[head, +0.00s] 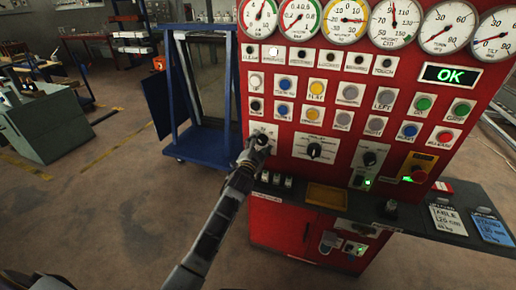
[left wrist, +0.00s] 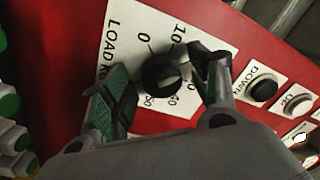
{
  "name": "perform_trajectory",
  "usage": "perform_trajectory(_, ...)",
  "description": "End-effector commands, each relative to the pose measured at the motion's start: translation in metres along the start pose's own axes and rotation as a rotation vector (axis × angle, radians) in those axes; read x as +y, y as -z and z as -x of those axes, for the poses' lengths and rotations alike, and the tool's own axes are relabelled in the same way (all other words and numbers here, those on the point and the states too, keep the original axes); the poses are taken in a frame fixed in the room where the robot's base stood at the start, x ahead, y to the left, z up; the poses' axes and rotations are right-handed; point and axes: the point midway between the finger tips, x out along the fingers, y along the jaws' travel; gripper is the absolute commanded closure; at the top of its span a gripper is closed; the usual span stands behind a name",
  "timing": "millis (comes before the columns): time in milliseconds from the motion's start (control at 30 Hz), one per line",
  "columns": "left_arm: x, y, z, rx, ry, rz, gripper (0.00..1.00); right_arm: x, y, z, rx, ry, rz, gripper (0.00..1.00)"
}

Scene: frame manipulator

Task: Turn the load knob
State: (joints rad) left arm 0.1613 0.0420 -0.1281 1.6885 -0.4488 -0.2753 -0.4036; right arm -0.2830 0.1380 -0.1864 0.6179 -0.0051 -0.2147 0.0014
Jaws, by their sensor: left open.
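The load knob (left wrist: 163,74) is a round black knob on a white plate (left wrist: 132,35) marked "LOAD" with numbers around it, on the red panel. In the head view the knob (head: 262,139) is at the panel's lower left, partly hidden by my left gripper (head: 254,152). In the left wrist view my left gripper (left wrist: 162,92) is open, with one finger on each side of the knob. I see gaps between the fingers and the knob, but cannot tell how deep the tips reach. My right gripper is not in view.
A dark shelf (head: 450,227) with cards juts out below. Black and white buttons (left wrist: 263,88) lie beside the knob plate. A blue frame cart (head: 205,150) stands left.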

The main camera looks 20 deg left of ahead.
Motion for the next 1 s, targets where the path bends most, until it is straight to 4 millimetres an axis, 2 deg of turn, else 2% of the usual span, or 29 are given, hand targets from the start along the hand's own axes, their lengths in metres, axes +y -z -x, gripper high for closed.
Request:
perform_trajectory(367,0.001,-0.001,0.015,-0.001,-0.001,0.0,0.39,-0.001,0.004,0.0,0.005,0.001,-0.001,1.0)
perform_trajectory(1000,0.001,-0.001,0.071,-0.001,-0.001,-0.001,0.39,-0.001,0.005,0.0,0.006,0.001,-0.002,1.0)
